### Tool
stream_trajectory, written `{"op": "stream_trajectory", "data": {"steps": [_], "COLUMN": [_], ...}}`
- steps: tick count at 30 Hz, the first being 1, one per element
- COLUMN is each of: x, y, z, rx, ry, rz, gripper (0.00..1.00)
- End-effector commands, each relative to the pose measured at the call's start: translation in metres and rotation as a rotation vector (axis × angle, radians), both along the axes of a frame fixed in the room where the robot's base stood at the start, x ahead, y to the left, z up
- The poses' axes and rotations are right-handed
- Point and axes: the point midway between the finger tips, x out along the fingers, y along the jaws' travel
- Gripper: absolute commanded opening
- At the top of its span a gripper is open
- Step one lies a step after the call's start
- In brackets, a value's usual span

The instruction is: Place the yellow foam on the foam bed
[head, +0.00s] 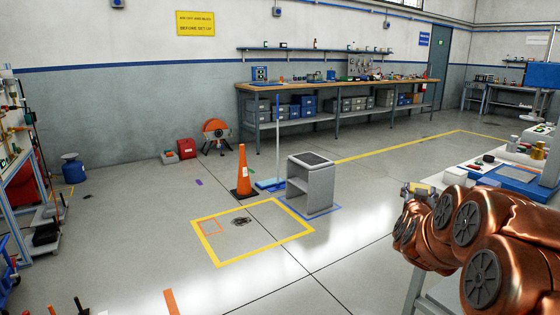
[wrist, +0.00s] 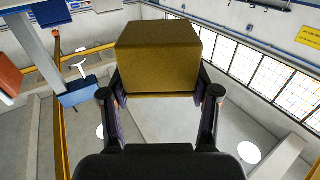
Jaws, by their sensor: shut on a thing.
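The yellow foam (wrist: 157,55) is a mustard-yellow block in the wrist view. My gripper (wrist: 160,98) is shut on it, with one dark finger on each side. The foam is up in the air, with walls, windows and floor far behind it. In the head view my copper-coloured arm fills the lower right and hides most of the gripper. I cannot tell for sure which thing is the foam bed.
A white table (head: 468,160) with a blue tray-like thing (head: 520,176) stands at the right, beside my arm. A grey open-fronted box stand (head: 319,190), an orange cone (head: 242,174) and a long workbench (head: 300,88) stand farther off. The floor inside the yellow square is mostly clear.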

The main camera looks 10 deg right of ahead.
Motion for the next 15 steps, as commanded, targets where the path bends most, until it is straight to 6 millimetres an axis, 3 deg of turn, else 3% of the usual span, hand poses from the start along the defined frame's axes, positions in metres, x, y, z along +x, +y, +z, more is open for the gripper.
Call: {"op": "stream_trajectory", "data": {"steps": [1,6,15], "x": [0.015,0.057,0.108], "y": [0.021,0.091,0.222], "z": [-0.004,-0.015,-0.037], "rx": [0.0,0.002,0.009], "ry": [0.002,0.002,0.006], "rz": [0.046,0.189,0.439], "gripper": [0.18,0.18,0.18]}}
